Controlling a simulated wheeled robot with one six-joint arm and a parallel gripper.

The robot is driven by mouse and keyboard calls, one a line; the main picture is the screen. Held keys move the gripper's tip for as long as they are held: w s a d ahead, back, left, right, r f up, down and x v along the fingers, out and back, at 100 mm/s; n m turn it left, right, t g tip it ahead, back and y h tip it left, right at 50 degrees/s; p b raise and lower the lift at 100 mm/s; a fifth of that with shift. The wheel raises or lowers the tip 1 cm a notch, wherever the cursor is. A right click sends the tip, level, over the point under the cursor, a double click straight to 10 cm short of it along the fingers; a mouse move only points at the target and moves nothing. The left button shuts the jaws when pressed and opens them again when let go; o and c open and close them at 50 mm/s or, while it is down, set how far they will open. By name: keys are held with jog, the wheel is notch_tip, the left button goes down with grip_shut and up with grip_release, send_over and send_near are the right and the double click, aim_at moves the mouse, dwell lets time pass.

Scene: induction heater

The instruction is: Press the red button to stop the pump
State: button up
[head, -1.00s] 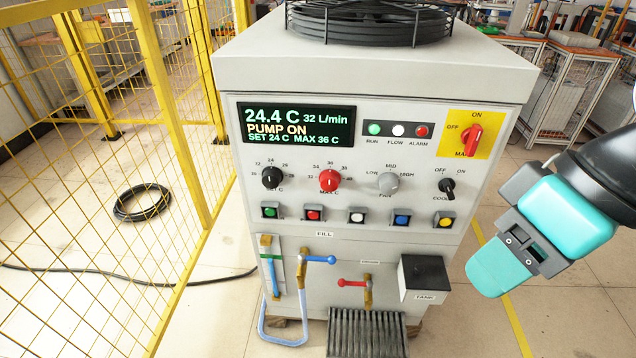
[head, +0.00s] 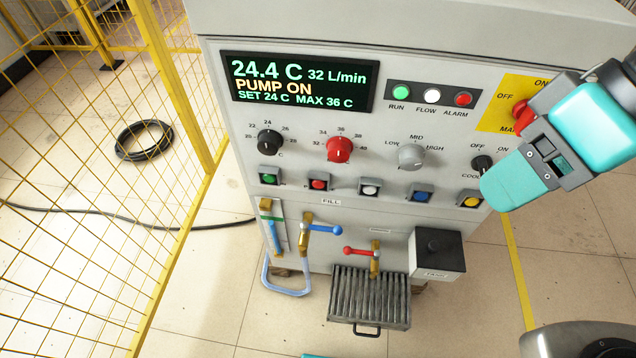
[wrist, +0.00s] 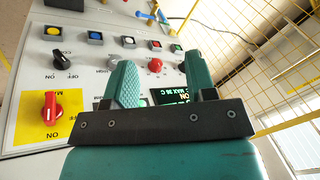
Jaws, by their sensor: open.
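The red push button (head: 318,185) is in the button row on the front panel of the grey cabinet, between a green button (head: 269,179) and a white button (head: 370,187). In the wrist view the red button (wrist: 155,45) shows beyond the fingers. My gripper (head: 492,190) is at the right in the head view, in front of the panel's right side and overlapping the rotary switch area. In the wrist view my gripper (wrist: 158,62) has its two teal fingers apart, with nothing between them.
Above the buttons sit a red knob (head: 339,149), a black knob (head: 269,142) and a grey knob (head: 411,156). Blue (head: 422,193) and yellow (head: 470,198) buttons lie to the right. Valve handles and a grille stick out below. A yellow mesh fence (head: 180,90) stands left.

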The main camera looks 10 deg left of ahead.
grip_shut()
dwell(1.4)
